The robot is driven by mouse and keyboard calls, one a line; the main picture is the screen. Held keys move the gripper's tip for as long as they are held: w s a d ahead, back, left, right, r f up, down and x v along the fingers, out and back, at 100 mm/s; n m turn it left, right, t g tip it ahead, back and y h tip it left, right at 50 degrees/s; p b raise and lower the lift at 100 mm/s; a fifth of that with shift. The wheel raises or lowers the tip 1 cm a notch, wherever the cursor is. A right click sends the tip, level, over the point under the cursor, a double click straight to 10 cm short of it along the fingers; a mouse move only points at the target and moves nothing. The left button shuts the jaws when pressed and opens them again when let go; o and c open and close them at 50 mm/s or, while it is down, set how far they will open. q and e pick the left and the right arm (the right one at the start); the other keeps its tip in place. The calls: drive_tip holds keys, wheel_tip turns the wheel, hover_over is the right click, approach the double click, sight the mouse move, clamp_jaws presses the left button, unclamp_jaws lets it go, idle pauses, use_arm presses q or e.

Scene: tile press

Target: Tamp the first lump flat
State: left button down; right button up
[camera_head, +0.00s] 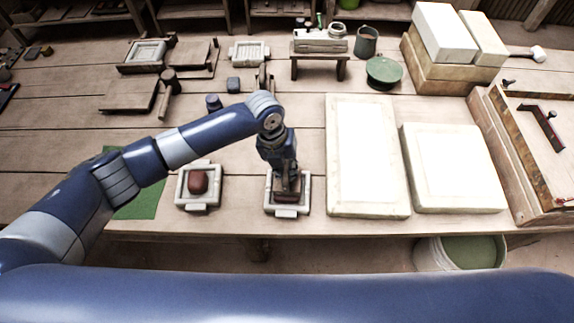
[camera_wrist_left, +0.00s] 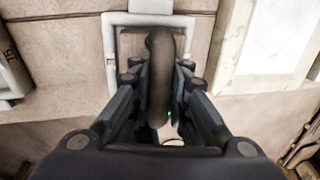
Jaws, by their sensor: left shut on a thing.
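My left gripper (camera_head: 287,178) points down over the right-hand pale mould frame (camera_head: 286,212) near the table's front edge. It is shut on the dark curved handle of a tamper (camera_wrist_left: 160,82). The tamper's brown block (camera_head: 288,196) sits within the frame's outline; whether it touches clay beneath is hidden. The pale frame also shows in the left wrist view (camera_wrist_left: 110,45). A second mould frame (camera_head: 183,203) to the left holds a rounded reddish-brown clay lump (camera_head: 198,181). My right gripper is not in view.
Two large pale slabs (camera_head: 366,160) (camera_head: 455,170) lie right of the frame, close by. A green cloth (camera_head: 141,202) lies left, partly under my arm. A low wooden stand (camera_head: 320,65), a green-topped round thing (camera_head: 384,72) and tools stand behind. A bucket (camera_head: 458,252) stands below the front edge.

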use_arm(q)
wheel_tip(320, 180, down, 3)
drive_tip(key=shift+f+b, duration=0.1)
drive_tip(key=shift+b, duration=0.5)
drive_tip(key=shift+s+r+p, duration=0.2)
drive_tip(key=shift+r+p, duration=0.55)
drive_tip(key=shift+r, duration=0.05)
drive_tip(key=r+p, duration=0.4)
drive_tip(key=r, duration=0.1)
drive_tip(key=shift+w+r+p, duration=0.25)
drive_tip(key=shift+p, duration=0.15)
drive_tip(key=shift+s+r, duration=0.1)
drive_tip(key=shift+r, duration=0.2)
drive_tip(key=shift+f, duration=0.1)
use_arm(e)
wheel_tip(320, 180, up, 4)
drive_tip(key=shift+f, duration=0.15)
use_arm(q)
drive_tip(key=shift+s+d+p, duration=0.25)
drive_tip(key=shift+p, duration=0.1)
drive_tip(key=shift+s, duration=0.15)
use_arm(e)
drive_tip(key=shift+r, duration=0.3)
